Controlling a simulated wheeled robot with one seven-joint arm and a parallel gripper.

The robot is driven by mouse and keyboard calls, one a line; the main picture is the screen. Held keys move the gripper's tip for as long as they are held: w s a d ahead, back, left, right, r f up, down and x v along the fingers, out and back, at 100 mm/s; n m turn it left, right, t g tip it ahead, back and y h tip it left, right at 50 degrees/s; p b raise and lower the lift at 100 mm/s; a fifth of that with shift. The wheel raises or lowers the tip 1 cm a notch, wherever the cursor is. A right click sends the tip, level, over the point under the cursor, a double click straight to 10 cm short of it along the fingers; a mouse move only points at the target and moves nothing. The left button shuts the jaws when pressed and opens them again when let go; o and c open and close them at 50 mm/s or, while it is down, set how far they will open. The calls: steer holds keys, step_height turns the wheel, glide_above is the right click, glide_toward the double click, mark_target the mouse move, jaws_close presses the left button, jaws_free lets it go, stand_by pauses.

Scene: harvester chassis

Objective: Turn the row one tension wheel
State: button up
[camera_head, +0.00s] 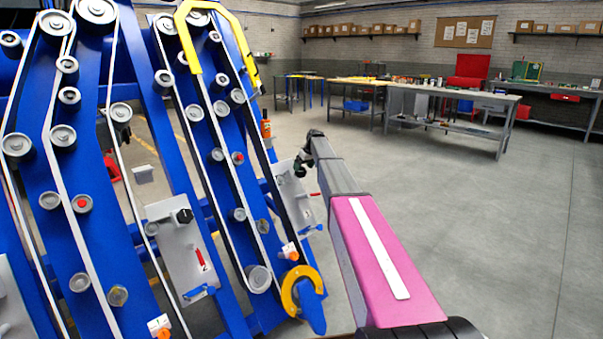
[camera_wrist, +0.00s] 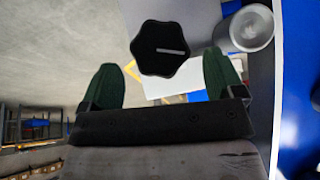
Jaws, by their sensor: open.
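A black lobed tension wheel (camera_wrist: 160,48) with a pale line across its face shows in the wrist view, on a grey plate. My gripper (camera_wrist: 162,78) is open, with one dark green finger on each side just below the wheel in the picture. No finger visibly touches it, and how far ahead it lies is hard to tell. In the head view my gripper (camera_head: 301,166) is at the grey plate (camera_head: 293,196) on the right row, where that wheel is hidden. Another black wheel (camera_head: 184,216) is on the plate of the row to its left.
Blue chassis rows with white belts and grey rollers (camera_head: 258,278) fill the left. A yellow hook (camera_head: 289,291) is below the right plate, and a red handle (camera_head: 200,259) on the left plate. A grey roller (camera_wrist: 251,28) is close right in the wrist view. Open floor (camera_head: 480,220) lies right.

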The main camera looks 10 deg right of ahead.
mark_target(304, 171)
steer(key=shift+x, duration=1.85)
steer(key=c, duration=0.9)
steer(key=shift+w+d+m+g+y, duration=0.1)
steer(key=shift+m+g+y, duration=0.3)
steer(key=shift+m+y, duration=0.5)
steer(key=m+y, duration=0.2)
steer(key=shift+f+m+g, duration=0.1)
steer(key=shift+m+g, duration=0.2)
steer(key=shift+m, duration=0.1)
steer(key=m+y, duration=0.4)
steer(key=m, duration=0.1)
steer(key=shift+d, duration=0.1)
